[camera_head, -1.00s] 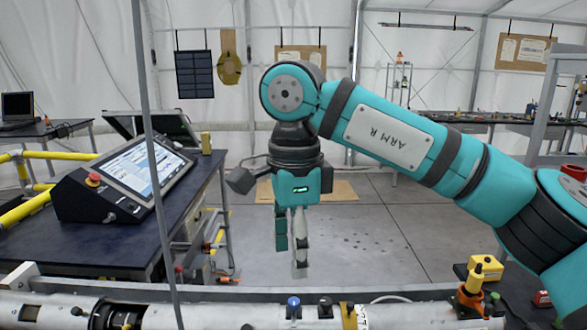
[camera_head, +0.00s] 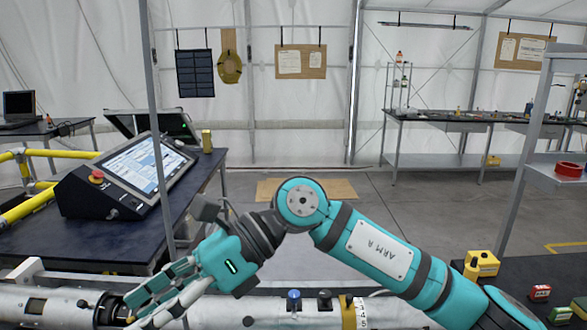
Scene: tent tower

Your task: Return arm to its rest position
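My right arm (camera_head: 380,252) is teal and black with a white label plate. It comes in from the lower right and bends at a round joint in the lower middle. My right gripper (camera_head: 136,308) points down and to the left, low over the white pipe-like assembly (camera_head: 225,310). Its two jointed fingers look spread, with nothing visible between them. The fingertips are near a black ring and a small yellow part on the pipe; I cannot tell whether they touch. My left gripper is not in view.
A control console (camera_head: 125,175) stands on the dark table (camera_head: 70,235) at left. A thin grey pole (camera_head: 157,130) rises in front of it. Yellow and small red and green blocks (camera_head: 540,293) sit at the lower right.

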